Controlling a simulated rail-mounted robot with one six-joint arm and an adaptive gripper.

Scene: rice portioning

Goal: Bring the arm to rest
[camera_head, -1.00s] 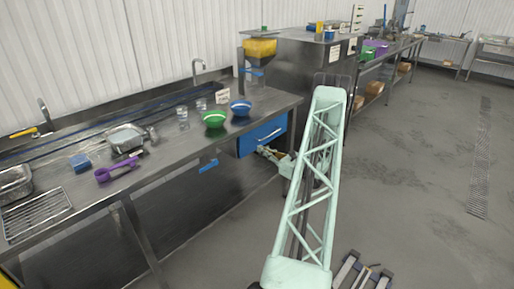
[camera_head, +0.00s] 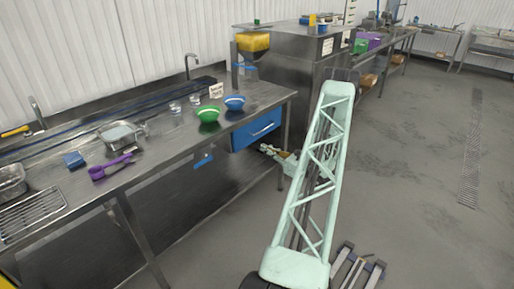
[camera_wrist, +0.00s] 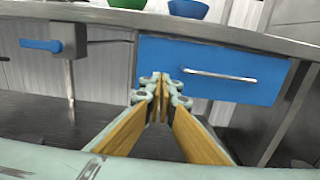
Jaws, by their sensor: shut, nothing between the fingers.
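My gripper (camera_wrist: 157,80) is shut and empty in the wrist view, its fingertips pointing at the blue drawer (camera_wrist: 215,70) under the counter. In the head view my gripper (camera_head: 268,150) shows small, low in front of the counter, just below the blue drawer (camera_head: 256,129). My pale green lattice arm stretches up through the middle of the head view and partly hides the gripper's wrist end. The gap between the fingertips and the drawer front cannot be judged exactly.
A green bowl (camera_head: 208,114) and a blue bowl (camera_head: 234,103) stand on the steel counter (camera_head: 165,147) above the drawer. A purple scoop (camera_head: 105,170), a blue block (camera_head: 74,160) and a metal pan (camera_head: 120,133) lie farther left. The floor (camera_head: 410,180) at right is clear.

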